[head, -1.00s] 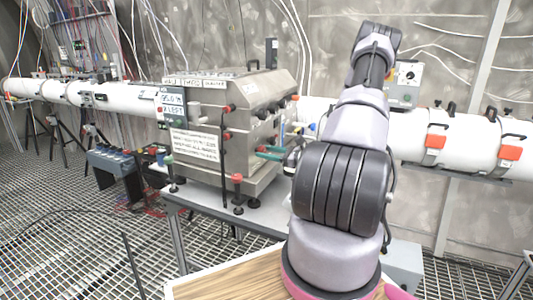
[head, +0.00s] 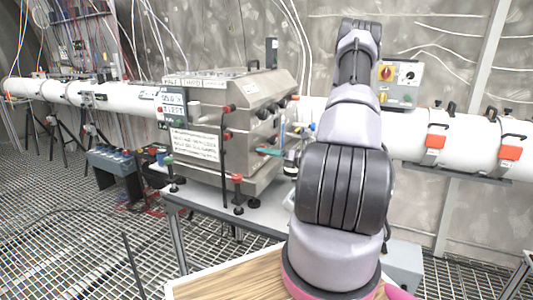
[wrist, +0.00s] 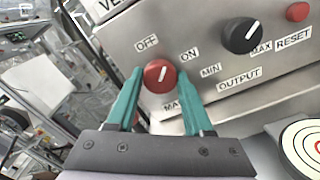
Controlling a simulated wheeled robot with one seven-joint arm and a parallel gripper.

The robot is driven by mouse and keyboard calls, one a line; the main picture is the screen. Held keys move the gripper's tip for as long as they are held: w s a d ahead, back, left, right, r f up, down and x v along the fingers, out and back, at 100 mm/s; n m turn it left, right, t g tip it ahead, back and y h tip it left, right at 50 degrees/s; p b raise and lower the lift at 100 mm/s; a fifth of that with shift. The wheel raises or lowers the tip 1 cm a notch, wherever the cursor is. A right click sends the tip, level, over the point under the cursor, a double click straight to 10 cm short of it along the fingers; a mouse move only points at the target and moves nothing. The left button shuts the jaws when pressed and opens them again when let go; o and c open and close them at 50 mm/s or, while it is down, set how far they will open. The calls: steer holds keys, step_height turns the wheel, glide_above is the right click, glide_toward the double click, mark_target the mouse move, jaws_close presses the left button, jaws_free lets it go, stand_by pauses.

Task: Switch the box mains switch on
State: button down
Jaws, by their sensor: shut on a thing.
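In the wrist view, the red mains switch (wrist: 157,73) is a round knob with a white pointer line. It sits on a grey panel (wrist: 205,28), with OFF at its upper left and ON at its upper right. The pointer tilts a little right of straight up, between the two labels. My gripper (wrist: 160,76) has its teal fingers on either side of the knob and is shut on it. The label below the knob is partly hidden by a finger. In the head view, my arm hides the switch.
On the same panel are a black output knob (wrist: 241,35) and a red reset button (wrist: 297,12). A round red-and-white target (wrist: 303,146) is at the lower right. In the head view, a steel chamber (head: 205,115) stands left of my arm and a grey wall box (head: 400,82) right of it.

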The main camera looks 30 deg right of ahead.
steer(key=shift+m, duration=4.6)
steer(key=shift+c, duration=1.5)
jaws_free()
steer(key=shift+d, duration=0.1)
steer(key=v, duration=1)
steer(key=shift+s+d, duration=0.25)
steer(key=shift+s, duration=0.1)
